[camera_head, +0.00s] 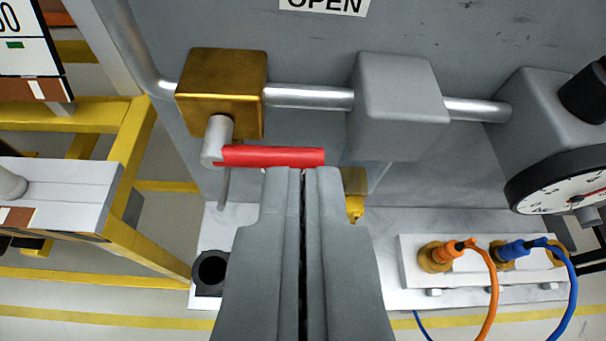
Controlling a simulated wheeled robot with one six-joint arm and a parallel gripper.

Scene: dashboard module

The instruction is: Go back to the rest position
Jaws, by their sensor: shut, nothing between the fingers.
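My gripper (303,172) reaches up from the bottom middle, its two grey fingers together with only a thin dark line between them. Nothing shows between the fingers. The fingertips lie just below the right part of a red valve handle (268,156) in the picture; I cannot tell whether they touch it. The handle lies roughly level, pointing right from a grey pivot under a brass-coloured valve block (221,92).
A pipe (308,97) runs from the brass block to a grey block (398,105) and a gauge (562,185). Orange (442,254) and blue (513,249) plugs with cables sit at lower right. A yellow frame (131,165) stands at left. A black ring (210,272) lies lower left.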

